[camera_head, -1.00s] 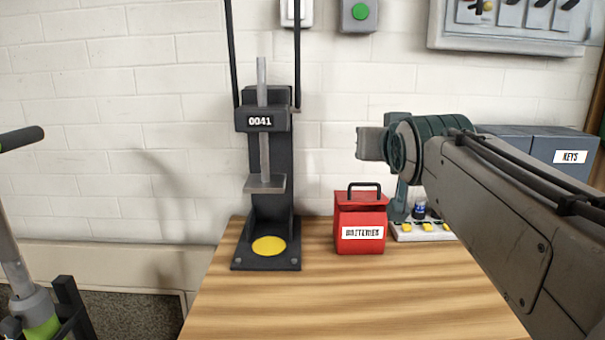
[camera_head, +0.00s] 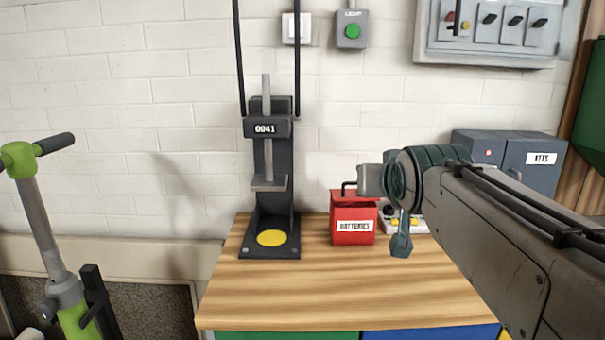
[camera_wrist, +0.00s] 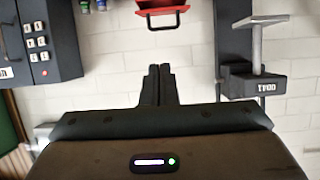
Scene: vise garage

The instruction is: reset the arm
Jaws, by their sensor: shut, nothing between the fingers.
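My gripper (camera_wrist: 158,72) shows in the wrist view with its two dark fingers side by side, shut and empty. The wall and bench objects appear upside down beyond it. In the head view my arm reaches in from the right, above the bench; its fingers cannot be made out there. The end of the arm overlaps the upper right of the red batteries box (camera_head: 353,222) in the picture. The box also shows at the top of the wrist view (camera_wrist: 162,20), apart from the fingers.
A dark press (camera_head: 270,170) marked 0041 stands on the wooden bench (camera_head: 290,295), left of the box. The keys cabinet (camera_head: 535,175) is behind my arm at right. A green and grey scooter (camera_head: 45,230) stands at left. The bench front is clear.

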